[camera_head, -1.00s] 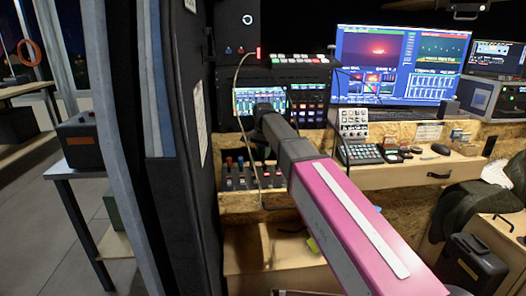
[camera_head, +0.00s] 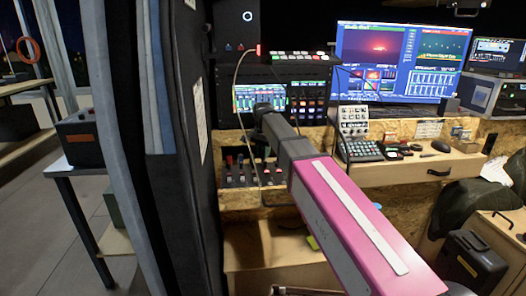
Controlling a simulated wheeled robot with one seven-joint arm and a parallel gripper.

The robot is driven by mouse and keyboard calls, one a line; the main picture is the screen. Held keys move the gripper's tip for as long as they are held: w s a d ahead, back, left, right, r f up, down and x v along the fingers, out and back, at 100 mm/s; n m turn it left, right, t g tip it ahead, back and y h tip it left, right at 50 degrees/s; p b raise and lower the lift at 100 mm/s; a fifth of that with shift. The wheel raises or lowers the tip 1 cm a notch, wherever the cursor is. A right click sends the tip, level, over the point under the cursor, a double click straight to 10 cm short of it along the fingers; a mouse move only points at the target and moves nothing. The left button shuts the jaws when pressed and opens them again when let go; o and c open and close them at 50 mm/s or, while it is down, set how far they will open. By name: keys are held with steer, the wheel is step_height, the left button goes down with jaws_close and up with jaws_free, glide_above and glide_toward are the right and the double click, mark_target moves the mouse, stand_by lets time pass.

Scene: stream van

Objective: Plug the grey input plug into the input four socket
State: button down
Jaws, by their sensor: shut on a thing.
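My pink arm reaches forward from the lower right to the equipment rack. My gripper (camera_head: 262,107) is the small dark end of it, in front of the lit screen on the rack. It is shut, but its fingertips and the grey input plug between them are too small and dark to make out. A thin pale cable (camera_head: 238,92) curves down from the rack's top left, past the gripper's left side, to below the shelf. The input four socket cannot be picked out; my arm and gripper cover part of the rack front.
A row of units with coloured knobs (camera_head: 240,173) stands below the gripper. A big monitor (camera_head: 400,62), a button panel (camera_head: 353,120) and a keypad (camera_head: 362,151) are to the right. A dark partition (camera_head: 180,150) stands close on the left. A black case (camera_head: 470,262) is at lower right.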

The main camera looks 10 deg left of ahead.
steer(key=shift+f, duration=0.85)
steer(key=c, duration=0.9)
jaws_free()
step_height(320, 180, up, 10)
steer(key=shift+f, duration=0.25)
steer(key=shift+r, duration=0.6)
